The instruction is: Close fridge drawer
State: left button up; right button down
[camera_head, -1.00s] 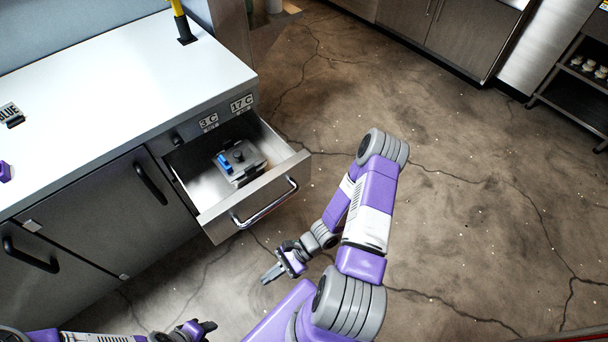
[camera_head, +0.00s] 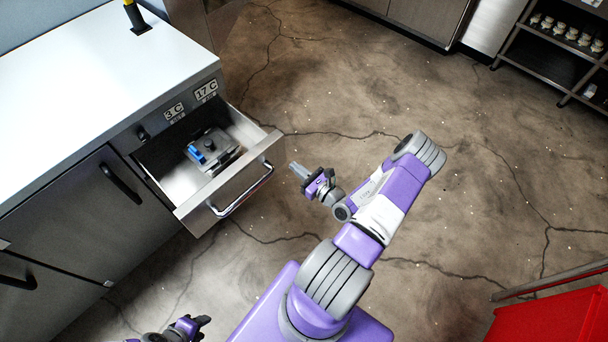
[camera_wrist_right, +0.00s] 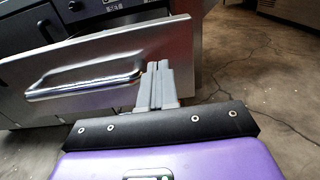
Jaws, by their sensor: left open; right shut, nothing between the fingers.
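The fridge drawer (camera_head: 190,205) is pulled open from the steel counter in the head view, with a grey container with a blue part (camera_head: 214,152) inside. Its bar handle (camera_head: 243,192) runs along the front panel. My right gripper (camera_head: 296,171) is shut and empty, just right of the drawer front and apart from the handle in the head view. In the right wrist view the closed fingers (camera_wrist_right: 157,85) point toward the drawer front (camera_wrist_right: 180,50), by the right end of the handle (camera_wrist_right: 85,78). My left gripper (camera_head: 201,322) is open and low at the bottom edge, away from the drawer.
The white countertop (camera_head: 95,80) stands above the drawer, with cabinet doors (camera_head: 85,210) to its left. A red object (camera_head: 550,322) is at the lower right. A shelf rack (camera_head: 545,60) stands at the far right. The cracked floor between is clear.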

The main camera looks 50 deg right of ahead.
aim_at(273, 150)
jog(key=w, duration=0.2)
jog(key=w+b, duration=0.1)
jog(key=w, duration=0.2)
jog(key=w+b, duration=0.1)
jog(key=w, duration=0.1)
jog(key=shift+w+d+f, duration=0.1)
jog(key=shift+w+d, duration=0.1)
jog(key=shift+d, duration=0.2)
jog(key=shift+w, duration=0.4)
